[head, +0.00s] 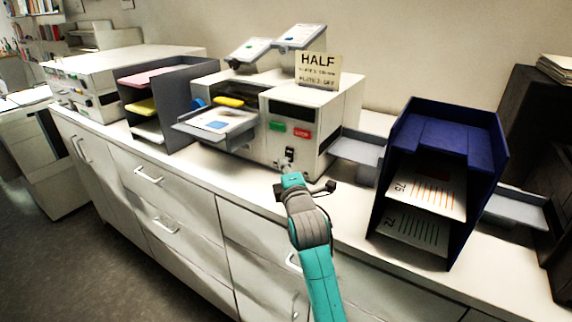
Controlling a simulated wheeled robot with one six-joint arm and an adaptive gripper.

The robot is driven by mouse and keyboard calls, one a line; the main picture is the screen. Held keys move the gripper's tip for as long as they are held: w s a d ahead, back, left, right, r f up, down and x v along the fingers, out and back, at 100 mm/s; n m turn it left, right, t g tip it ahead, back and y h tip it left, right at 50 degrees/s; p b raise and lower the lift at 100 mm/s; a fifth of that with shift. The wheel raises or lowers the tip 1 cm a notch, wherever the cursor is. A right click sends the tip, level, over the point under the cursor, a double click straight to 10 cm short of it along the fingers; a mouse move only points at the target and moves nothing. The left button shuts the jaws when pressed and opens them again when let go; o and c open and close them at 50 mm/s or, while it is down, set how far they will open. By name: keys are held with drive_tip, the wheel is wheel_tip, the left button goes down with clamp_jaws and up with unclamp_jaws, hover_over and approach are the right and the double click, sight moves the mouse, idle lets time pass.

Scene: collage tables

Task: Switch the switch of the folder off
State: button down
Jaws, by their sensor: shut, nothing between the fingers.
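The folder (273,95) is a white and grey machine on the counter, with a feed tray (215,124) at its left. Its front panel has a green button (277,126) and a red button (302,133). A small black switch (290,152) sits below the buttons. My gripper (285,163) is shut and empty, just under the switch at the machine's front face. I cannot tell whether it touches the switch, or which way the switch is set.
A sign reading HALF (318,70) stands on the folder. A dark blue paper rack (452,140) stands at the right and a grey sorter (176,88) at the left. The white counter (212,163) has a narrow clear strip along its front.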

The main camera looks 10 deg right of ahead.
drive_tip(key=s, duration=0.8)
drive_tip(key=shift+r, duration=0.35)
drive_tip(key=shift+s, duration=0.1)
